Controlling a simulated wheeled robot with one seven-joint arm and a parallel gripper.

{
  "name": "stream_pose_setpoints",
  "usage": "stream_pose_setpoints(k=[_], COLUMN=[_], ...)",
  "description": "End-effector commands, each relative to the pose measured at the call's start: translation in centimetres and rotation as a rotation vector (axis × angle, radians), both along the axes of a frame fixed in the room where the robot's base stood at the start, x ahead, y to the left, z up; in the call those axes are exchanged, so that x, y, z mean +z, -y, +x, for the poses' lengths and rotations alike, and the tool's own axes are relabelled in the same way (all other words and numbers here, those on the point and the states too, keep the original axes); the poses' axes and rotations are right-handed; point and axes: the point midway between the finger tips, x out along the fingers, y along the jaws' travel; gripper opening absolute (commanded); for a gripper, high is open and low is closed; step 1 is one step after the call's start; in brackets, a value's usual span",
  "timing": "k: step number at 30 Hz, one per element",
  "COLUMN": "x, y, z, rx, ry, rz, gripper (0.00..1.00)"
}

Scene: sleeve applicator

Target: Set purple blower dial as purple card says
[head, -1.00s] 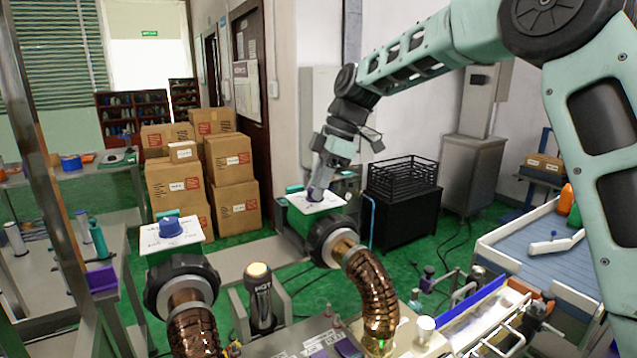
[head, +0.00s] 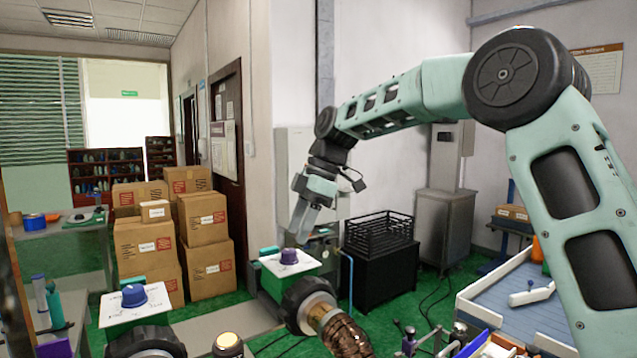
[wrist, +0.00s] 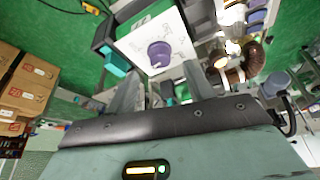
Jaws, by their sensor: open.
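The purple dial (head: 289,256) stands on a white marked plate (head: 305,264) on top of the right blower. The wrist view shows the same dial (wrist: 159,54) with faint markings around it, too small to read. My gripper (head: 299,230) is open and empty just above the dial, apart from it. In the wrist view my gripper's fingers (wrist: 162,76) point toward the dial. A second dial, blue (head: 133,295), sits on another white plate (head: 150,308) at the left. I cannot make out a purple card in the current views.
A black wire basket (head: 380,232) stands on a dark cabinet right of the dial. Cardboard boxes (head: 205,220) are stacked behind, left of it. A brown ribbed hose (head: 340,332) runs below the blower. A blue-topped bench (head: 520,310) is at the right.

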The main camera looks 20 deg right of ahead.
Motion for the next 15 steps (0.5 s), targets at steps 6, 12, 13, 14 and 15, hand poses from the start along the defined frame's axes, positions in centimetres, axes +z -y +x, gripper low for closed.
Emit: stream_pose_setpoints(k=[6, 12, 13, 14, 15], x=[4.9, 8.9, 9.4, 9.8, 10.4], y=[2.1, 3.7, 3.9, 4.1, 4.3], z=[-0.1, -0.3, -0.3, -0.3, -0.3], rx=[-0.001, -0.002, -0.002, -0.002, -0.001], ry=[0.006, 0.005, 0.004, 0.004, 0.003], rz=[0.0, 0.001, 0.001, 0.001, 0.001], gripper=[0.52, 0.52, 0.52, 0.52, 0.52])
